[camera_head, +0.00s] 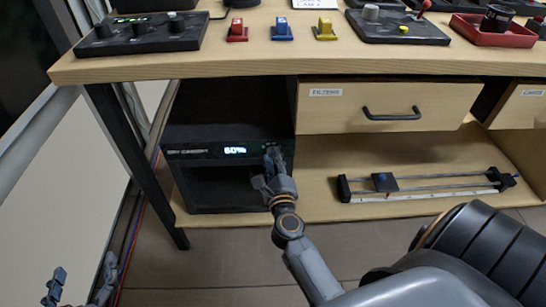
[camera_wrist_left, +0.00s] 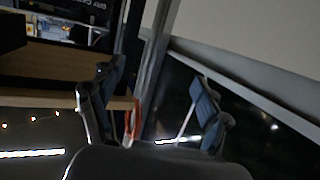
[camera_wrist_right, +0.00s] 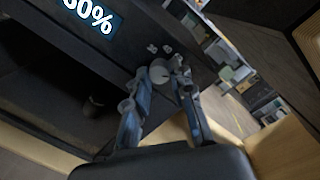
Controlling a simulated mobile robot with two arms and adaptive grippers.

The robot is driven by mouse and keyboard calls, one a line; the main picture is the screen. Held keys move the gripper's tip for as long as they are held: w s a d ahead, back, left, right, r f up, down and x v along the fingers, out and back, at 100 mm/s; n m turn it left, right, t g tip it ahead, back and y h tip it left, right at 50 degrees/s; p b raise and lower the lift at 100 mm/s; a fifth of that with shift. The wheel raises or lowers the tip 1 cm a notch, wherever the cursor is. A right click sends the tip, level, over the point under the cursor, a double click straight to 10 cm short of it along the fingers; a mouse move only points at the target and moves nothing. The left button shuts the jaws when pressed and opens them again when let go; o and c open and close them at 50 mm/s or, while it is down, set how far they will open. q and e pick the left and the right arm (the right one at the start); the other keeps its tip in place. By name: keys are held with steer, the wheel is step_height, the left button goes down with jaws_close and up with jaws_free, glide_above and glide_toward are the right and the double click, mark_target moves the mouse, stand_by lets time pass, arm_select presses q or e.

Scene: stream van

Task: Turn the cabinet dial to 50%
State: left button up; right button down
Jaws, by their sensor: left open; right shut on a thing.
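The black dry cabinet (camera_head: 195,175) stands under the table at the left. Its lit display (camera_head: 235,150) appears to read 60%; part of it shows in the right wrist view (camera_wrist_right: 90,14). The round grey dial (camera_wrist_right: 160,72) is on the panel beside the display. My right gripper (camera_head: 274,158) is shut on the dial, with one finger on each side in the right wrist view (camera_wrist_right: 158,80). In the head view the gripper hides the dial. My left gripper (camera_head: 82,277) is open and empty at the lower left, away from the cabinet.
The table top (camera_head: 260,62) overhangs the cabinet. A drawer with a black handle (camera_head: 392,114) is to its right. A slider rail (camera_head: 430,183) lies on the shelf. A black table leg (camera_head: 135,165) stands left of the cabinet.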

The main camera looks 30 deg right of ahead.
arm_select(q)
steer(key=s+a+f+g+y+p, duration=0.2)
steer(key=s+a+f+g+p, duration=0.1)
steer(key=s+f+g, duration=0.4)
steer(key=s+a+f+g+y+p, duration=0.1)
steer(key=s+a+f+g+p, duration=0.2)
steer(key=s, duration=0.6)
step_height(320, 180, down, 10)
steer(key=w+g+p, duration=0.1)
steer(key=g+p, duration=0.1)
steer(key=p, duration=0.1)
steer(key=shift+w+d+f+n, duration=0.15)
steer(key=shift+w+d+n, duration=0.15)
steer(key=shift+w, duration=0.05)
arm_select(e)
steer(key=shift+n+g, duration=0.4)
steer(key=shift+n, duration=3)
steer(key=c, duration=1.1)
jaws_free()
steer(key=shift+c, duration=0.2)
